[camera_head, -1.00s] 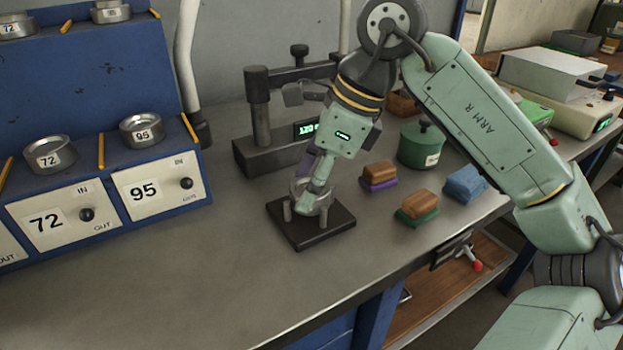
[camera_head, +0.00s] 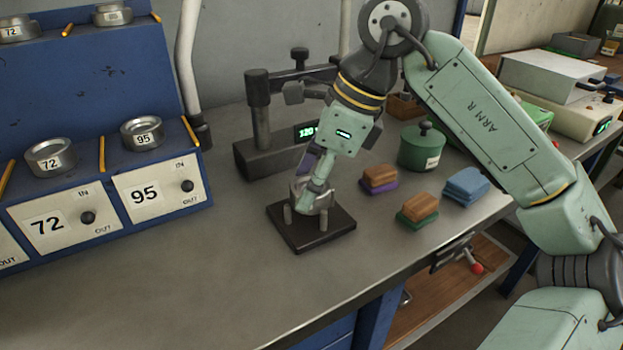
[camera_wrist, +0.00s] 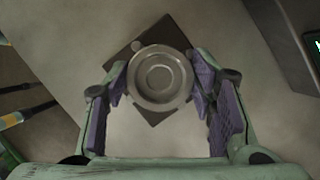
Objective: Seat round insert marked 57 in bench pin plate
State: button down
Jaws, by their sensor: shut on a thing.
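My gripper (camera_wrist: 160,82) is shut on a round metal insert (camera_wrist: 158,78), a grey stepped disc with a recessed centre, one finger on each side. In the head view my gripper (camera_head: 312,196) reaches down over the dark square pin plate (camera_head: 325,234) on the bench. Upright pins (camera_head: 288,214) show near the plate's front and right. The insert is partly hidden by the fingers there, and whether it touches the pins or sits on them I cannot tell. A corner of the plate (camera_wrist: 122,58) shows behind the insert in the wrist view. No number is readable on the insert.
A blue rack (camera_head: 80,110) with inserts marked 72 and 95 stands at left. A gauge stand (camera_head: 262,150) is behind the plate. Brown-topped blocks (camera_head: 380,176), a blue block (camera_head: 466,184) and a green pot (camera_head: 421,150) stand right. The bench front left is clear.

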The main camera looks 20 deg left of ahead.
jog(key=shift+s+f+b, duration=0.1)
jog(key=shift+f+b, duration=0.6)
jog(key=shift+f, duration=0.1)
jog(key=c, duration=1)
grip_release()
jog(key=shift+f, duration=0.1)
jog(key=shift+p+v, duration=3.8)
jog(key=shift+v, duration=1.8)
